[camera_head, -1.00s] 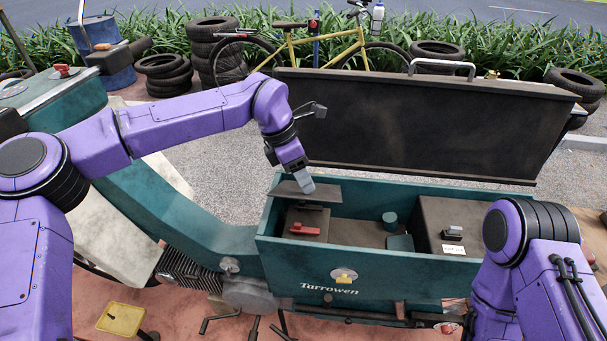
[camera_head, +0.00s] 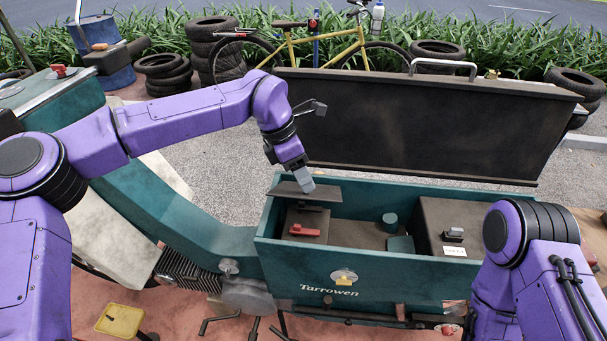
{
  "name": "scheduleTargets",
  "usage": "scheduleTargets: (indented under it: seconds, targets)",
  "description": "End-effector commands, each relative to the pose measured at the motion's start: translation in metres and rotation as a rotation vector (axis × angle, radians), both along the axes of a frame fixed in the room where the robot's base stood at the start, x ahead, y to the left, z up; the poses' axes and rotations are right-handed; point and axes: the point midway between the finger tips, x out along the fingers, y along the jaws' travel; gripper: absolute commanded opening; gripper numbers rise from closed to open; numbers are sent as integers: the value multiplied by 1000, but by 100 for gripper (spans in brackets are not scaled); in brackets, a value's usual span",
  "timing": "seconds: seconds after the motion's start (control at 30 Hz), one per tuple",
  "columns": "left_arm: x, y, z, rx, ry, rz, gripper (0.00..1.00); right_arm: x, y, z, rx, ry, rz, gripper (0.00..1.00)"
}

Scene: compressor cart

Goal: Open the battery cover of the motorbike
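The teal motorbike (camera_head: 215,236) carries an open teal box (camera_head: 290,258) marked "Tarrowen". A small dark flap (camera_head: 283,186), which looks like the battery cover, stands raised at the box's left end. Below it is a dark block with a red lever (camera_head: 304,231). My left gripper (camera_head: 305,183) points down with its grey fingertips at the flap's upper face. I cannot tell whether it touches the flap. Its fingers show as one block, so no gap can be seen. My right arm comes in at the lower right; its gripper is out of view.
A large black lid (camera_head: 430,125) with a metal handle stands open behind the box. Inside the box are a teal cylinder (camera_head: 390,221) and a dark block with a grey switch (camera_head: 453,233). A yellow bicycle (camera_head: 330,42) and stacked tyres (camera_head: 215,60) stand farther back.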

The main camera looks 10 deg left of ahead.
Motion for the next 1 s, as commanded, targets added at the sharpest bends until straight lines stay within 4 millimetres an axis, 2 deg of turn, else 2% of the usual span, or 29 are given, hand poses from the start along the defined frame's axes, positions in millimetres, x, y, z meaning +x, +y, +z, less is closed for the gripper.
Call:
scheduleTargets:
  seconds: [0.2, 0.43, 0.6, 1.0]
  targets:
    - [-1, 16, 42, -2, -7, 3, 50, 0, 0, -19, 0, 0, 0, 43]
    - [-2, 31, 85, -1, -5, 1, 50, 0, 0, -26, 0, 0, 0, 43]
    - [-3, 35, 94, 0, -2, -1, 50, 0, 0, -27, 0, 0, 0, 43]
    - [-4, 38, 94, -1, -2, 6, 50, 0, 0, -26, 0, 0, 0, 43]
